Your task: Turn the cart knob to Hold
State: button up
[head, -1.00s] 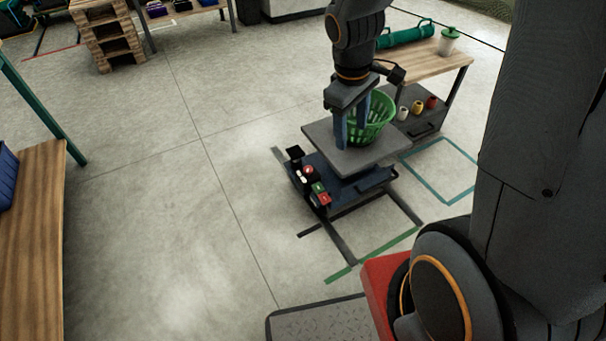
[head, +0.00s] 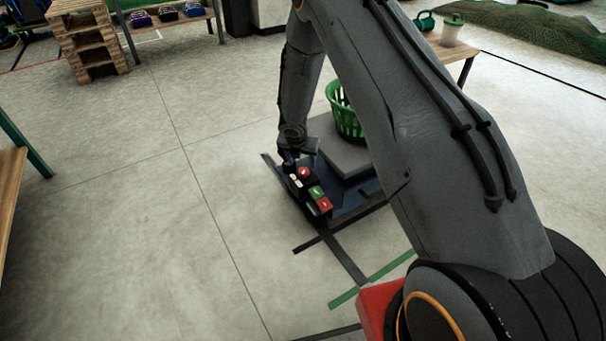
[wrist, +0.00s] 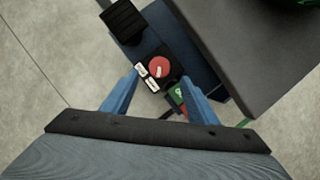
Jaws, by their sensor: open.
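The cart (head: 345,192) stands on the floor with a dark blue base and a grey top deck. Its red knob (head: 304,172) sits on the control panel at the cart's near left end. In the wrist view the round red knob (wrist: 159,67) carries a pale pointer mark. Two small white labels (wrist: 147,77) lie beside it; their words are too small to read. My gripper (wrist: 150,88) is open, its two blue fingers apart, with the knob showing beyond and between their tips. In the head view my arm hides the fingers.
A green and a red button (head: 320,197) sit beside the knob on the panel. A black box (wrist: 123,20) stands at the panel's other side. A green basket (head: 344,118) is on the cart deck. Open floor (head: 130,220) lies to the left.

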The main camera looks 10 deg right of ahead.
aim_at(304, 171)
jog(key=b+x, duration=0.2)
jog(key=x, duration=0.5)
jog(key=shift+w+f, duration=0.15)
jog(key=shift+f, duration=0.2)
jog(key=c, duration=1)
